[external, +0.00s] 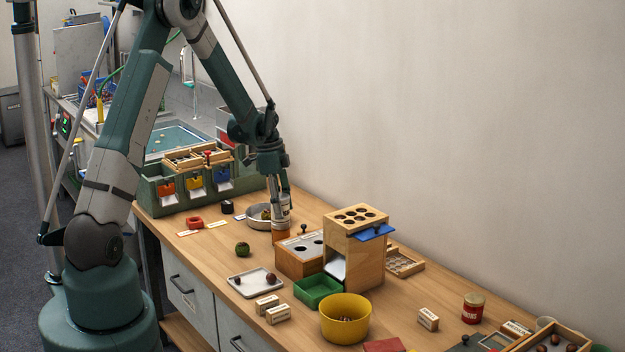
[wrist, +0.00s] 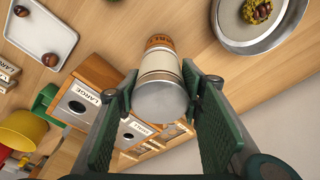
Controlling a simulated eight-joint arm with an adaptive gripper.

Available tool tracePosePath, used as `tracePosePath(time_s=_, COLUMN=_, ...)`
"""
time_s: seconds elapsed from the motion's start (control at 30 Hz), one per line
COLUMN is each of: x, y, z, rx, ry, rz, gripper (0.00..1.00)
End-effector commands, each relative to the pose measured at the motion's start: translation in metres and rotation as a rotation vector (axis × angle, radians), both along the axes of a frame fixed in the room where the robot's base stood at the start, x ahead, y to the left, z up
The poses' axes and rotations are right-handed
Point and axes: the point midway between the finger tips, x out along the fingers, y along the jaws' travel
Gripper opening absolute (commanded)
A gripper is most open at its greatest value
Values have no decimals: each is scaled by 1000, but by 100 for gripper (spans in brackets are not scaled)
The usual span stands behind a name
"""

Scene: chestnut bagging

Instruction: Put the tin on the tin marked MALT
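A cream tin with a silver end (wrist: 161,98) is between the two finger pads of my gripper (wrist: 160,88), which look closed against its sides. In the external view my gripper (external: 279,196) points straight down at the back of the bench. An orange-brown tin (external: 281,238) stands upright on the bench directly below the cream tin.
A wooden box with round holes (external: 303,256) stands close to the right of the tins. A round metal pan (external: 261,223) is close behind them to the left. A white tray (external: 242,290), green bin (external: 316,299) and yellow bowl (external: 345,332) are nearer. A red tin (external: 473,307) stands far right.

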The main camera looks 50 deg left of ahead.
Motion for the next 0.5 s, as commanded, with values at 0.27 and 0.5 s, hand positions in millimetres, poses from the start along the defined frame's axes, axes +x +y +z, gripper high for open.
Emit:
tracePosePath(time_s=0.27, x=0, y=0, z=0, rx=0, ry=0, rz=0, gripper=52)
tracePosePath(time_s=0.5, x=0, y=0, z=1, rx=0, ry=0, rz=0, gripper=52)
